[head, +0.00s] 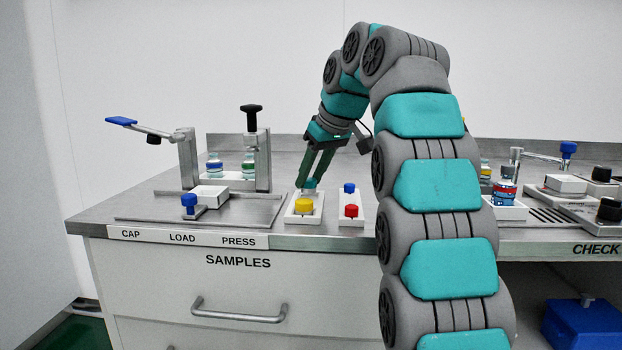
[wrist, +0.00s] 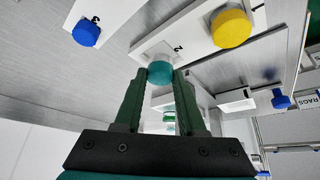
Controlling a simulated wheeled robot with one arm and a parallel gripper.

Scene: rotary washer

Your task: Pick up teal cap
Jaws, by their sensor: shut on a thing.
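The teal cap (wrist: 161,73) is between the two fingertips of my gripper (wrist: 160,78) in the wrist view, and the fingers are shut on it. In the head view the cap (head: 310,183) shows at the fingertips of my gripper (head: 311,178), just behind a yellow cap (head: 304,205). The teal cap is at the white holder (head: 290,216) that also bears the yellow cap. I cannot tell whether the teal cap still touches the holder.
A second white holder (head: 351,219) with a blue cap (head: 349,188) and a red cap (head: 351,211) stands close on the right. The press fixture (head: 262,160) with vials stands left. A lever stand (head: 187,160) and blue knob (head: 189,201) are further left.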

